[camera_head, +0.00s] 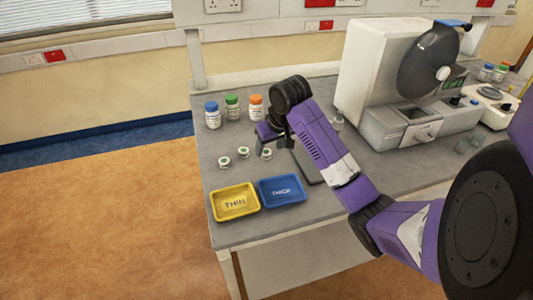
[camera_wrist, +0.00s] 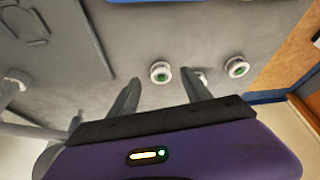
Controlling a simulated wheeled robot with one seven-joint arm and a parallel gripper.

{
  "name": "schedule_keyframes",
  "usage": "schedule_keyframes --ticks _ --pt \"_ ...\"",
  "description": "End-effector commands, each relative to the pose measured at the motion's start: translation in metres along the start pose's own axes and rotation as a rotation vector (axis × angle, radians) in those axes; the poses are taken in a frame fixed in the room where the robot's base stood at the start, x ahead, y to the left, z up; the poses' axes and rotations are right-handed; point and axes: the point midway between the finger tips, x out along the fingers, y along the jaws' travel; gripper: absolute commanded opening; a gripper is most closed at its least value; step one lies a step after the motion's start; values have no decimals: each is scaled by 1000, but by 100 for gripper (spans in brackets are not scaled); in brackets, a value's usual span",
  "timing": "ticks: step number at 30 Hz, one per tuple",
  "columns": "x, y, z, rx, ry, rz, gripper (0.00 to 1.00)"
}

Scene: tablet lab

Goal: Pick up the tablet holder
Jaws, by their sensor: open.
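Three small round white holders with green centres stand on the grey bench: a left one (camera_head: 224,162), a middle one (camera_head: 243,152) and a right one (camera_head: 266,154). I cannot tell which the task means by the tablet holder. My gripper (camera_head: 263,143) is open above the bench, close to the right one. In the wrist view, one holder (camera_wrist: 160,72) appears between the spread fingertips (camera_wrist: 160,78), and another (camera_wrist: 237,66) lies to the right. A third (camera_wrist: 201,76) is partly hidden behind the right finger. No contact with a holder is visible.
A yellow tray (camera_head: 235,214) marked THIN and a blue tray (camera_head: 305,189) stand at the front edge. Bottles with blue (camera_head: 212,115), green (camera_head: 232,107) and orange (camera_head: 256,107) caps stand behind. A large white machine (camera_head: 370,75) stands right.

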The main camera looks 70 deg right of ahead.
Motion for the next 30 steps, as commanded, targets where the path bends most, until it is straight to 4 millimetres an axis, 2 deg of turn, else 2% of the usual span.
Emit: schedule_keyframes --ticks 6,14,17,23,30 --pt "25 0 -1 1 -1 0 57" --pt "29 0 -1 0 1 0 57" --pt "28 0 -1 0 1 0 41" --pt "28 0 -1 0 1 -1 2" --pt "28 0 -1 0 1 -1 0"
